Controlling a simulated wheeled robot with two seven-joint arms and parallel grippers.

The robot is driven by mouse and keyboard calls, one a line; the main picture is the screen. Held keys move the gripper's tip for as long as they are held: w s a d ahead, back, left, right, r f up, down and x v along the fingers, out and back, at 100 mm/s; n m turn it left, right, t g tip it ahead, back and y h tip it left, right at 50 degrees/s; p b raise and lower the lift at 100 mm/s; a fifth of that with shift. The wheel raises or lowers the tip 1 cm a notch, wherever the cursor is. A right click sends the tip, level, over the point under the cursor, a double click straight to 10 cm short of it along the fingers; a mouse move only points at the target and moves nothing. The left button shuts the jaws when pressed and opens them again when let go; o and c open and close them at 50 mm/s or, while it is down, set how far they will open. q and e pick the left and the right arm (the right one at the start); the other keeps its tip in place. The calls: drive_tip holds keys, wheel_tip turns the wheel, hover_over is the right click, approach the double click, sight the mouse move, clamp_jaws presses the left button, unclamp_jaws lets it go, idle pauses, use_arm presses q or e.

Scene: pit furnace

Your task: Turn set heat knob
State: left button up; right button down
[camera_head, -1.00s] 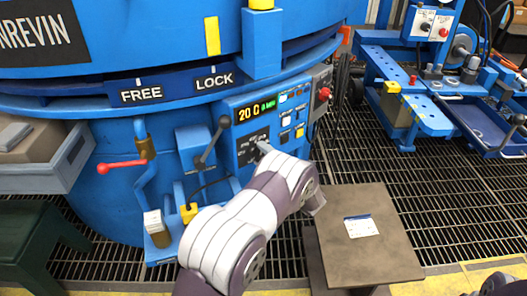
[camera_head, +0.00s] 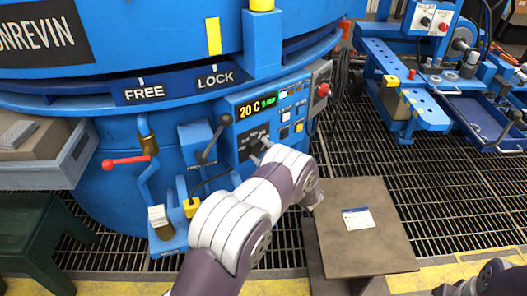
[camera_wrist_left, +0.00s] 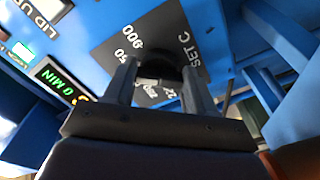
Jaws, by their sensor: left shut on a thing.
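The set heat knob (camera_wrist_left: 160,66) is a dark round knob on a black dial plate (camera_wrist_left: 112,52) marked "SET C" in the left wrist view. My left gripper (camera_wrist_left: 158,78) is shut on the knob, one finger on each side. In the head view my left gripper (camera_head: 262,150) is at the blue control panel (camera_head: 236,110), and the arm partly hides the dial. The panel display (camera_head: 256,106) reads 20 C in yellow, with green text beside it. My right gripper is not in view; only a dark part of that arm shows at the lower right corner.
A black-knobbed lever (camera_head: 213,138) stands just left of the dial. A red-handled valve (camera_head: 122,162) is further left. Small switches and a red button (camera_head: 323,90) are right of the display. A brown-topped stand (camera_head: 358,245) is below right of my left arm.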

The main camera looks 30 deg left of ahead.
use_arm(q)
drive_tip(key=shift+f, duration=0.1)
drive_tip(key=o, duration=1)
drive_tip(key=shift+o, duration=0.2)
drive_tip(key=shift+d, duration=0.1)
drive_tip(key=p+v, duration=0.3)
drive_tip(key=v, duration=0.9)
drive_tip(key=shift+s+d, duration=0.2)
drive_tip(key=shift+s, duration=0.05)
